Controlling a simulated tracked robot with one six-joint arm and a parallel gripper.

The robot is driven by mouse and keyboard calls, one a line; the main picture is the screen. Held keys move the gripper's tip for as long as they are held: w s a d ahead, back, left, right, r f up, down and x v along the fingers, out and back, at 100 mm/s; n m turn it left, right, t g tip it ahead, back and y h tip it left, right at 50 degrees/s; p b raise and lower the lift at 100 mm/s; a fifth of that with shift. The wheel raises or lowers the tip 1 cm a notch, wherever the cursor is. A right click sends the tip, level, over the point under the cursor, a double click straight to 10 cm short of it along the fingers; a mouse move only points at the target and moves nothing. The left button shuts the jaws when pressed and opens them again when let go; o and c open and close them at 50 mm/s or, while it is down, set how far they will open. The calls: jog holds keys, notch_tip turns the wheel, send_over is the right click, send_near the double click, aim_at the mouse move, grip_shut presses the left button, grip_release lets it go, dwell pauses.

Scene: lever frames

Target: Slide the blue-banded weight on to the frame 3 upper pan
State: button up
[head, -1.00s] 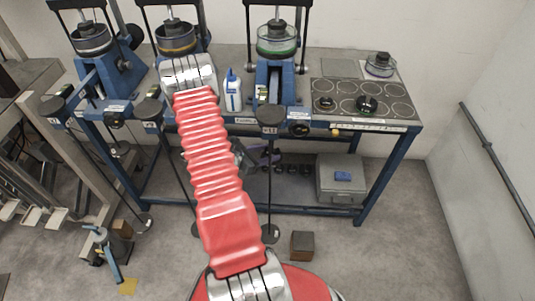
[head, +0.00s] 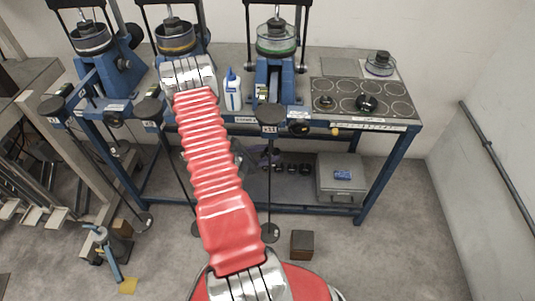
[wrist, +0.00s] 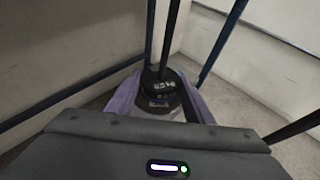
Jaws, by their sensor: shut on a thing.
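In the wrist view my gripper (wrist: 158,104) has its purple fingers on both sides of a dark round weight (wrist: 159,82) with pale lettering. A dark rod stands right behind the weight. I cannot make out a blue band on it. In the head view my red arm reaches over the bench front, and the fingers show only partly beside it, below the bench top. Frame 3 seems to be the right-hand lever frame (head: 277,40) with the green-ringed cell. A black disc (head: 270,114) tops its hanging rod, and a low disc (head: 270,233) is at the bottom.
Two other lever frames (head: 92,38) (head: 174,36) stand to the left with similar rods. Black weights (head: 366,104) sit on the marked board. Several small dark weights (head: 292,169) lie on the lower shelf, beside a grey box (head: 341,190). A brown block (head: 302,244) is on the floor.

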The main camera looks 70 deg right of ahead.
jog(key=o, duration=1.3)
jog(key=v, duration=0.7)
dwell(0.7)
dwell(0.5)
